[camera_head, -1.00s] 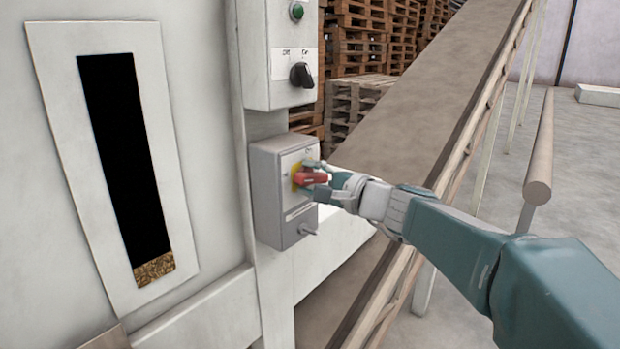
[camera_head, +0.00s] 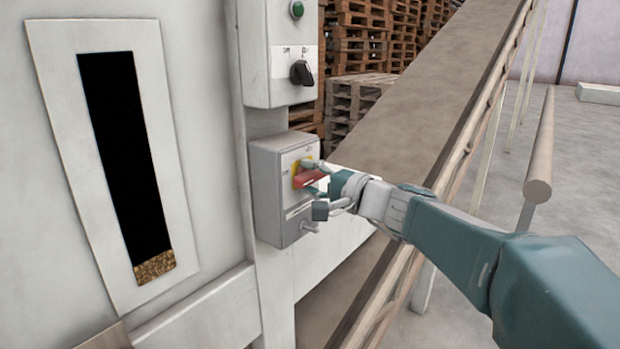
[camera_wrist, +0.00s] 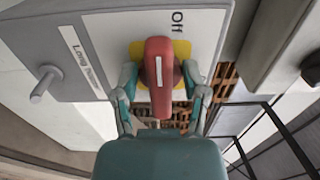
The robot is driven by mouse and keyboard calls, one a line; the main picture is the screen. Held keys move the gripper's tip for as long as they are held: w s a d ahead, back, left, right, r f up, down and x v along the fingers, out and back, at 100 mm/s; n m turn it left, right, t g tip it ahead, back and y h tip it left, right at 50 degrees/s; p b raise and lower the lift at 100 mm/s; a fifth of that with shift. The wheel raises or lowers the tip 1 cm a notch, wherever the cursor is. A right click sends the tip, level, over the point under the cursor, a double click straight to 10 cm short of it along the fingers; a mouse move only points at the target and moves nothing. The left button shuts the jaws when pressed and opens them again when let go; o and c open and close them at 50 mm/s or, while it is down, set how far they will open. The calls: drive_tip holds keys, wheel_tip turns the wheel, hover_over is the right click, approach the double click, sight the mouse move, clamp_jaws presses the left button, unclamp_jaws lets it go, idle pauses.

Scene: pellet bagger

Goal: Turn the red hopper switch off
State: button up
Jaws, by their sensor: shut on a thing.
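The red hopper switch (camera_head: 308,178) is a red handle on a yellow plate, on the front of a grey box (camera_head: 268,190). My gripper (camera_head: 317,190) has its fingers at the handle. In the wrist view the red handle (camera_wrist: 158,75) stands between the two fingers of my gripper (camera_wrist: 160,92), which are shut on it. The yellow plate (camera_wrist: 182,50) shows behind it, and the label "Off" is at the upper right of the handle there. The handle's white line runs roughly up and down in the wrist view.
Above is a panel box (camera_head: 272,50) with a black selector knob (camera_head: 302,74) and a green button (camera_head: 296,11). A small metal lever (camera_head: 310,227) sticks out below the switch. A sloping conveyor (camera_head: 420,110) and a rail (camera_head: 539,170) lie to the right.

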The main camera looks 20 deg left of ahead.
drive_tip(key=shift+f, duration=0.35)
drive_tip(key=o, duration=0.8)
drive_tip(key=shift+c, duration=0.2)
drive_tip(key=shift+r, duration=0.15)
drive_tip(key=v, duration=1.1)
drive_tip(key=shift+s+d, duration=0.15)
drive_tip(key=shift+d, duration=0.25)
